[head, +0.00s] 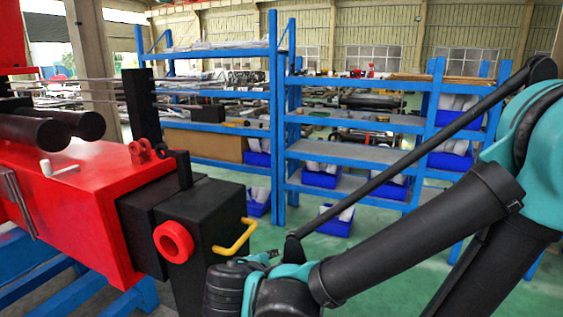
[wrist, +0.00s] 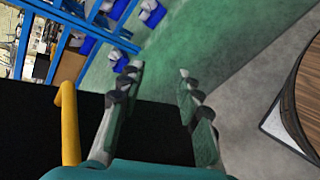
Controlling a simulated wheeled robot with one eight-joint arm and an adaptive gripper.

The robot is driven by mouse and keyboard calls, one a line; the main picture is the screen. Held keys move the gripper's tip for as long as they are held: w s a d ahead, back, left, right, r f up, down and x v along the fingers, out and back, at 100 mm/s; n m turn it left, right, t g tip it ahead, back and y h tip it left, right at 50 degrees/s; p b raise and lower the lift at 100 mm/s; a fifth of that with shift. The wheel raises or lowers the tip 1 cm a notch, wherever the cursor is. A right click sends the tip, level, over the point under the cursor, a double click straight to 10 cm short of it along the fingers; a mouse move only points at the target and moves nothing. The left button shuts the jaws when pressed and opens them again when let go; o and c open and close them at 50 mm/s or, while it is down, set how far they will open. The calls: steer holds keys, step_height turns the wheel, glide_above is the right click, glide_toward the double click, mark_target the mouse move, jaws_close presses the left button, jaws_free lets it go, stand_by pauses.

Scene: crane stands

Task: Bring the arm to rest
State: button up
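My arm runs in from the right side of the head view, and its wrist end sits low in the middle, just right of the black block (head: 205,225) with the yellow handle (head: 236,240). The fingers are hidden in the head view. In the wrist view my gripper (wrist: 160,80) shows its two fingers spread apart with nothing between them. The yellow handle (wrist: 69,125) stands to the left of the fingers there, apart from them. The dark face of the black block (wrist: 35,125) lies below and behind the gripper.
A red machine body (head: 75,200) on a blue stand (head: 110,295) fills the left, with a red ring (head: 173,242) on the block. Blue shelves (head: 345,155) with blue bins (head: 320,178) stand behind. Green floor (head: 385,250) is free between. A round wooden top (wrist: 308,95) is at right.

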steer(key=w+d+f+m+g+y, duration=0.1)
steer(key=d+f+m+g+y, duration=0.1)
steer(key=d+f+m, duration=0.5)
steer(key=w+d+f+m+g+y, duration=0.1)
steer(key=d+f+m+g+y, duration=0.1)
steer(key=d+f+m+g, duration=0.2)
steer(key=d+f+m, duration=0.3)
steer(key=d+m, duration=0.5)
steer(key=d, duration=0.1)
steer(key=shift+w+d+g, duration=0.2)
steer(key=shift+d+g, duration=0.05)
steer(key=shift+g, duration=0.15)
stand_by(1.4)
